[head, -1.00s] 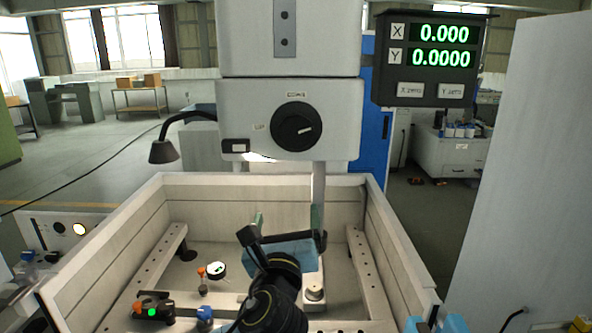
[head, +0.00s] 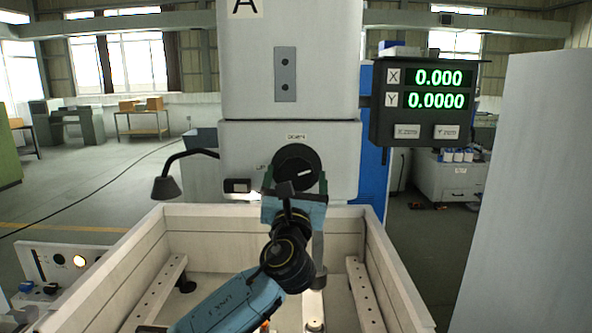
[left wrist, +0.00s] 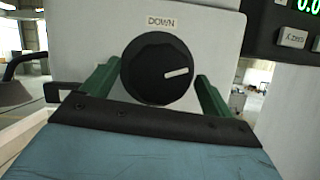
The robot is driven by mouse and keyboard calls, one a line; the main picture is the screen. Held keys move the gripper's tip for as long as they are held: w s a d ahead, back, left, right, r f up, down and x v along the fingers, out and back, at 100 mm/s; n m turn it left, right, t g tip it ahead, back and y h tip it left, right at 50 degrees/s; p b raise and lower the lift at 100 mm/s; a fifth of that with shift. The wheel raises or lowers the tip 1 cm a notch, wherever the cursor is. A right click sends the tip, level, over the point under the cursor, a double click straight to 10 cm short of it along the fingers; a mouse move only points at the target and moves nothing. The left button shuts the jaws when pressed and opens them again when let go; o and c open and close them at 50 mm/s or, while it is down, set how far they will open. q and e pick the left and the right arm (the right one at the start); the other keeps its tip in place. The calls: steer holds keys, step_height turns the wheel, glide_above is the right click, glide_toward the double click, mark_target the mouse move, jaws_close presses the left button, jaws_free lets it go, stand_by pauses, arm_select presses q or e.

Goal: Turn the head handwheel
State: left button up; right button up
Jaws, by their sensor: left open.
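The head handwheel (head: 297,163) is a round black knob with a white pointer mark on the front of the pale machine head (head: 240,140). It also shows in the left wrist view (left wrist: 160,69), under a label reading DOWN, with its white mark pointing right and slightly up. My left gripper (head: 295,178) is open in front of the handwheel. In the left wrist view its green fingers (left wrist: 155,88) stand apart at the lower left and lower right of the handwheel. I cannot tell whether they touch it. The handwheel's lower part is hidden behind the gripper in the head view.
An open-topped pale tank (head: 150,250) with perforated rails lies below the head. A black lamp (head: 166,187) on a bent arm hangs left of it. A large pale panel (head: 530,200) stands far right.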

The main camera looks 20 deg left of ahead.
arm_select(q)
steer(key=shift+w+a+r, duration=0.15)
steer(key=shift+w+r, duration=0.1)
steer(key=shift+w, duration=0.4)
steer(key=shift+c, duration=0.5)
steer(key=c, duration=0.9)
